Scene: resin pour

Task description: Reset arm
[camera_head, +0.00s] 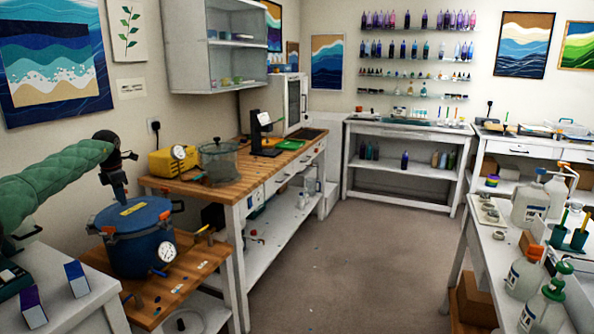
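My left arm comes in from the left in a green quilted sleeve. Its black gripper (121,196) points down just above the blue pressure pot (140,250), near the far side of its lid (130,214). The fingers are small and dark, so I cannot tell if they are open or shut, and I see nothing held in them. The pot stands upright on a low wooden stand (200,268), with a pressure gauge (167,252) on its front. My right gripper is not in view.
A wooden bench (215,172) behind the pot holds a yellow device (172,161) and a clear chamber (218,160). Two small boxes (76,278) stand on a white table at the lower left. A right-hand table (480,255) carries several bottles. The middle floor (345,260) is clear.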

